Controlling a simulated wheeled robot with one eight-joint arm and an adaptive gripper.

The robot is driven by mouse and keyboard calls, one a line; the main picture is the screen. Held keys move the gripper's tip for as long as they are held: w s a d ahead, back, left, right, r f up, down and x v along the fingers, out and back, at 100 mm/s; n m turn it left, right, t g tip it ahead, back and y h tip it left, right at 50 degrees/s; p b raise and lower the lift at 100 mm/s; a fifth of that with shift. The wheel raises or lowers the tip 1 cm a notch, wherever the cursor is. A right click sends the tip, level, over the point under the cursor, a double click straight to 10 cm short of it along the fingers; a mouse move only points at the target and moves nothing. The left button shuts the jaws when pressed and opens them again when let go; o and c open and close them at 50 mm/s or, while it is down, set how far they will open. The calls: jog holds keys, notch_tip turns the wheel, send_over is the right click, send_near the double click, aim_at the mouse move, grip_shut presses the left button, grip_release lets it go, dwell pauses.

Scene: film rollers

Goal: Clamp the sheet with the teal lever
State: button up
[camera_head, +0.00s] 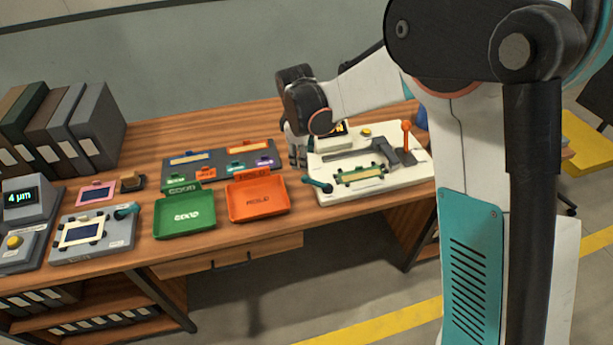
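A white fixture (395,182) stands at the right of the desk. A small cream sheet in a green frame (360,174) lies at its front. A teal lever (317,185) sticks out at the fixture's front left corner, beside the sheet. A second teal lever (127,210) is on a grey fixture (108,243) at the left, by a dark blue panel in a pale frame (82,232). My gripper (298,160) points down just left of the white fixture, behind its teal lever and apart from it. Its fingers are too small to tell open from shut.
An orange-knobbed lever (406,140) stands upright on the white fixture. Green (184,217) and orange (258,201) trays sit left of it, with a blue-grey board (215,168) behind. A gauge reading 4 µm (22,197) and binders (62,128) are at far left.

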aim_at(305, 177)
jog(key=f+b, duration=0.1)
jog(key=f, duration=0.3)
jog(key=w+f+b, duration=0.1)
jog(key=f+b, duration=0.1)
jog(key=f, duration=0.2)
jog(key=w+f+b, duration=0.1)
jog(key=f, duration=0.4)
jog(key=shift+w+d, duration=0.2)
jog(key=shift+d, duration=0.15)
grip_shut()
